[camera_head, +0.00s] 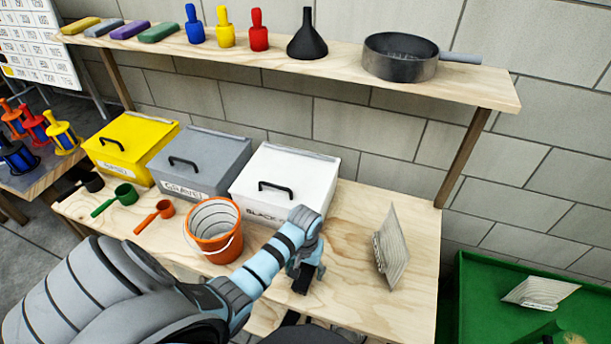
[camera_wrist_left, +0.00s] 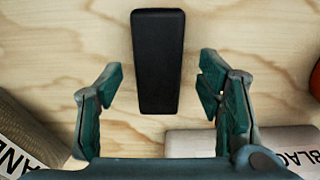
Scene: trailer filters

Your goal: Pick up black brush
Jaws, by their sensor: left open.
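The black brush (camera_wrist_left: 158,60) is a dark, tapered block lying on pale wood in the left wrist view. In the head view a dark shape (camera_head: 303,279) at the fingers of my left gripper (camera_head: 304,268) appears to be the brush, partly covered by the gripper. In the left wrist view my left gripper (camera_wrist_left: 160,78) is open, one finger on each side of the brush's lower part. Gaps show between both fingers and the brush, so it is not held. My right gripper is not in view.
An orange bucket (camera_head: 213,232) stands left of my left gripper. A white bin (camera_head: 284,180) is behind it, beside grey (camera_head: 197,164) and yellow (camera_head: 128,146) bins. A standing ridged panel (camera_head: 391,248) is to the right.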

